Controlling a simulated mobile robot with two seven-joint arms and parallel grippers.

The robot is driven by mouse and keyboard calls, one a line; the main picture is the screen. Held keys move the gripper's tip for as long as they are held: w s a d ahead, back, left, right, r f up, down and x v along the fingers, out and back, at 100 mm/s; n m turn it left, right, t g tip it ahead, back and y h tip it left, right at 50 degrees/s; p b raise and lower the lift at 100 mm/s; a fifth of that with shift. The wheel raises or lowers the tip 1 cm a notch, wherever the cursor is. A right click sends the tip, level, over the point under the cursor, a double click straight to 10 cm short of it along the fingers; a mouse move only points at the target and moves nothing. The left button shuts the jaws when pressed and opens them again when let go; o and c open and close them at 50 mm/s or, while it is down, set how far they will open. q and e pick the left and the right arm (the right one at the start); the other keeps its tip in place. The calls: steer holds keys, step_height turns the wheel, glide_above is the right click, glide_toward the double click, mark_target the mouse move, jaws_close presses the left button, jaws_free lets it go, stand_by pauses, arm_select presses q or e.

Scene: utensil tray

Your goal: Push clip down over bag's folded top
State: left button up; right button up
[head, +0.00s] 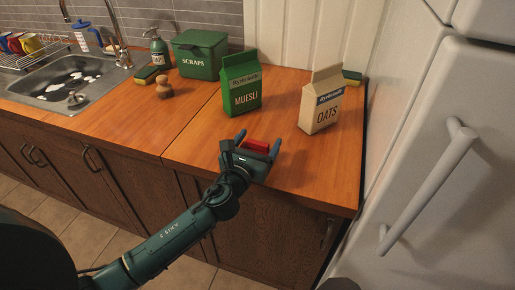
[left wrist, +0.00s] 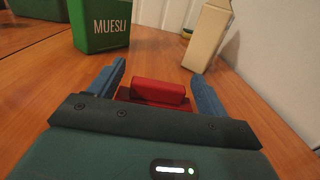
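A red clip (head: 257,146) is at the front part of the wooden counter, between the blue fingers of my left gripper (head: 257,143). In the left wrist view the clip (left wrist: 158,91) lies between the spread fingers (left wrist: 157,85); its wider lower part comes near both, and I cannot tell if they touch it. The gripper looks open. A green muesli bag (head: 241,85) stands upright beyond the gripper, slightly left. A beige oats bag (head: 320,105) stands upright to the right. Both have narrowed tops; their folds are not clear. My right gripper is not in view.
A green scraps bin (head: 199,57), a soap bottle (head: 158,50) and a wooden brush (head: 164,88) stand at the back left, beside the sink (head: 70,85). A white fridge (head: 440,170) bounds the right. The counter (head: 190,130) left of the gripper is clear.

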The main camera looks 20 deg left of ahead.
arm_select(q)
steer(key=c, duration=0.9)
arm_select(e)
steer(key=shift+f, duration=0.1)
arm_select(q)
steer(key=shift+r, duration=0.1)
steer(key=shift+c, duration=0.2)
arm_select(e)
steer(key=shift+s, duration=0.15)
